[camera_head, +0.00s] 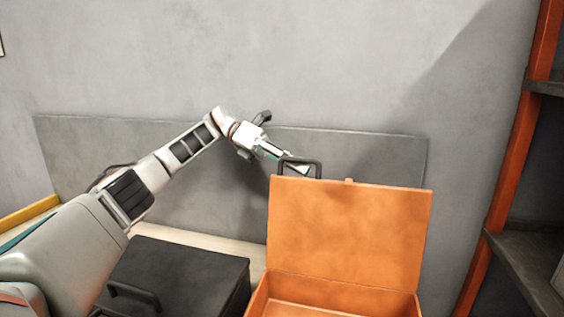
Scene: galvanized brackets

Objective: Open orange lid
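The orange lid (348,232) stands upright, hinged open at the back of the orange box (345,299). Part of the box's empty-looking inside shows at the bottom of the view. My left arm reaches in from the left, and its gripper (304,168) is at the lid's upper left edge. A dark handle loop (318,162) shows there, right by the fingertips. The fingers are small and partly hidden, so I cannot tell whether they are open, shut or touching the lid. My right gripper is not in view.
A black case (185,272) with a handle sits left of the orange box on a pale surface. A grey panel and wall (390,85) stand close behind. An orange-framed shelf (522,150) rises at the right.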

